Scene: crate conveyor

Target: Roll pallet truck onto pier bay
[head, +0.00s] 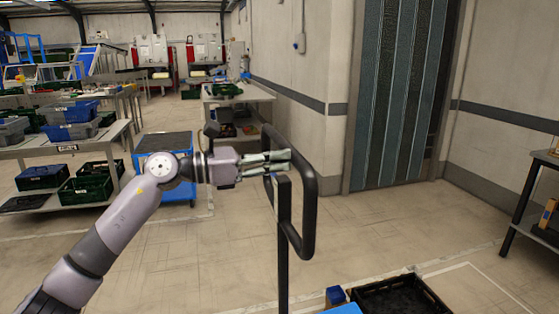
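A black tubular loop handle (308,210) on an upright post (283,250) stands in front of me; it looks like the pallet truck's handle. My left gripper (278,163) reaches in from the left, its fingers level and lying across the near left bar of the loop. I cannot tell whether they are closed around the bar or only beside it. The truck's base is below the picture edge. A black crate (433,301) and a bit of blue (336,295) show at the bottom. My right gripper is out of view.
White floor lines (455,268) run at the lower right. A blue cart (177,192) stands behind my arm. A table with crates (95,140) is at the left, a dark table (540,185) at the right edge. A strip-curtain doorway (400,100) is ahead. The middle floor is clear.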

